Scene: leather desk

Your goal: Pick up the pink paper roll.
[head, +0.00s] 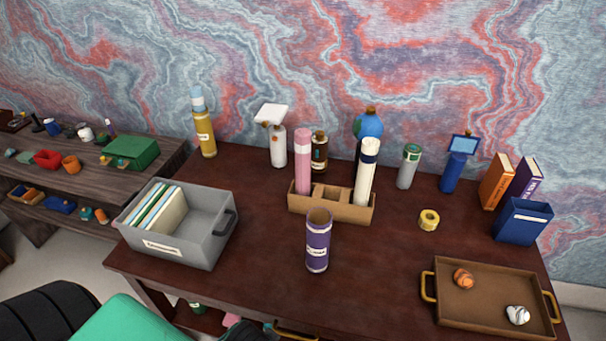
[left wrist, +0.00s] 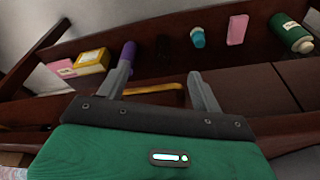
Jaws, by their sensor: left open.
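The pink paper roll (head: 303,165) stands upright in the left part of a cardboard holder (head: 345,210) near the middle of the desk. My right gripper is not in view.
A grey bin with folders (head: 205,245) stands at the desk's left. A purple canister (head: 317,242) stands in front of the holder. Several bottles line the back, including a brown one (head: 319,153). A brown tray (head: 470,318) lies front right. Bare desk lies between canister and tray.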

